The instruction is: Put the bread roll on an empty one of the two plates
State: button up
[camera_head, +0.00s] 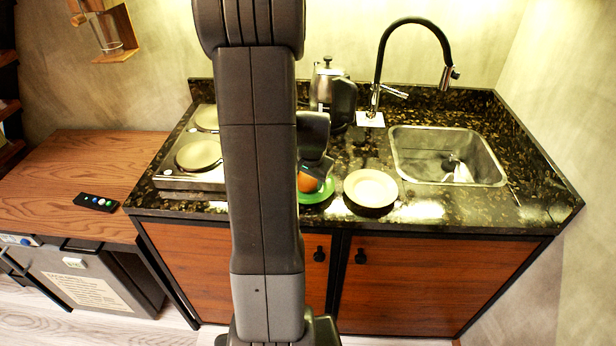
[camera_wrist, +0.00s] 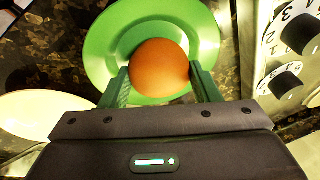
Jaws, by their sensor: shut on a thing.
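The bread roll (camera_wrist: 160,72) is round and orange-brown. In the wrist view it sits between the two green fingers of my gripper (camera_wrist: 161,80), which is shut on it. The green plate (camera_wrist: 105,45) lies directly beneath the roll; I cannot tell whether the roll touches it. In the head view the roll (camera_head: 307,182) shows over the green plate (camera_head: 321,196), partly hidden by my arm and gripper (camera_head: 316,170). The white plate (camera_head: 371,187) is empty and lies just right of the green one; its edge also shows in the wrist view (camera_wrist: 40,112).
A two-plate stove (camera_head: 185,180) stands left of the plates; its knobs (camera_wrist: 285,84) are close by in the wrist view. A kettle (camera_head: 325,85) stands behind. The sink (camera_head: 445,160) with a tall black tap (camera_head: 380,60) is at the right. A remote (camera_head: 96,202) lies on the wooden top.

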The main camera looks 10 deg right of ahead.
jog(key=shift+f, duration=0.2)
jog(key=o, duration=1.1)
jog(key=shift+c, duration=0.2)
jog(key=shift+r, duration=0.4)
jog(key=v, duration=1.1)
jog(key=shift+s+r, duration=0.15)
jog(key=shift+r, duration=0.1)
